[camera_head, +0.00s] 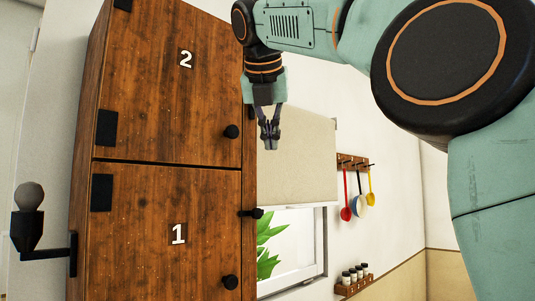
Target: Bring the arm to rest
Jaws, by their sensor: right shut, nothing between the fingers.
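My right arm comes in from the right side of the head view, teal and black, and reaches across the top. My right gripper (269,136) points down in front of the pale blind, just right of the wooden cabinet's edge. Its fingers are shut with nothing between them. It is apart from the cabinet knobs. My left gripper is not in view.
The wooden cabinet has a door marked 2 (170,80) above a door marked 1 (165,235), both closed, with black knobs. A wall lamp (30,215) is at left. A window (290,245), hanging utensils (357,195) and a jar shelf (354,285) are to the right.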

